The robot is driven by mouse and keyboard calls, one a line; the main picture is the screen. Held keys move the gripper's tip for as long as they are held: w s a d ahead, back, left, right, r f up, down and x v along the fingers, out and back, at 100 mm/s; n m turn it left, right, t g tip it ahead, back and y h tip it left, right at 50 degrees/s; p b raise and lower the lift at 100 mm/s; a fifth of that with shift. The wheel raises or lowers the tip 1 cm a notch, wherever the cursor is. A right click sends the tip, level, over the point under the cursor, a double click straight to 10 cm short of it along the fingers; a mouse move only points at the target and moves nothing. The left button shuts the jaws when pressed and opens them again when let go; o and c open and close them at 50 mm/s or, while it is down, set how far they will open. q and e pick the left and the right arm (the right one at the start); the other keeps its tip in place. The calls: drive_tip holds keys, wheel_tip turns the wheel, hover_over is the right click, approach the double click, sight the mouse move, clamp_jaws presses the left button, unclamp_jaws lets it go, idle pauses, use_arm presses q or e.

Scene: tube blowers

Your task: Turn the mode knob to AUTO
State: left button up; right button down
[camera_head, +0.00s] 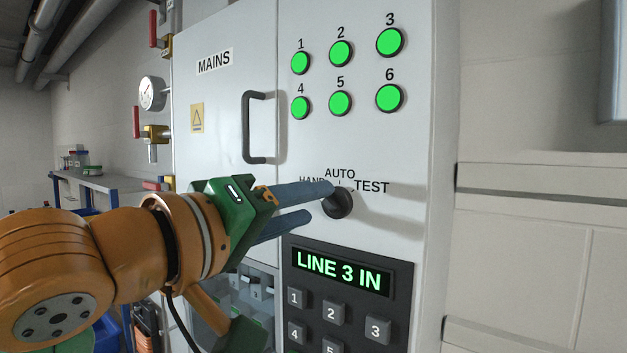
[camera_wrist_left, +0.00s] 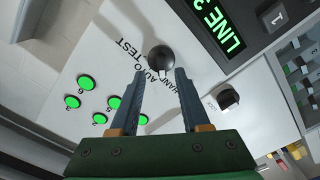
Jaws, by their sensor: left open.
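The mode knob (camera_head: 338,204) is a dark round knob on the light cabinet front, below the word AUTO (camera_head: 340,173), with HAND at its left and TEST at its right. My left gripper (camera_head: 322,202) is open, with its blue-grey fingers reaching to the knob from the left. The wrist view shows the knob (camera_wrist_left: 161,59) between and just beyond the fingertips (camera_wrist_left: 159,76), with no clear contact. A finger partly covers HAND in the head view. I cannot tell which way the knob points. My right gripper is not in view.
A lit display (camera_head: 342,272) reading LINE 3 IN and a number keypad (camera_head: 332,314) sit below the knob. Several green lamps (camera_head: 340,103) are above. A door handle (camera_head: 254,128) sticks out at the upper left. The cabinet front right of the knob is clear.

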sight(334, 203)
use_arm(q)
drive_tip(key=shift+f+x, duration=0.15)
drive_tip(key=shift+x, duration=0.6)
drive_tip(key=shift+f+x, duration=0.1)
drive_tip(key=shift+x, duration=0.6)
drive_tip(key=shift+s+a, duration=0.1)
drive_tip(key=shift+s, duration=0.1)
clamp_jaws()
drive_tip(key=m, duration=0.4)
drive_tip(key=shift+r+m, duration=0.15)
drive_tip(key=shift+m, duration=0.15)
drive_tip(key=shift+s+m, duration=0.1)
drive_tip(key=shift+m, duration=2.5)
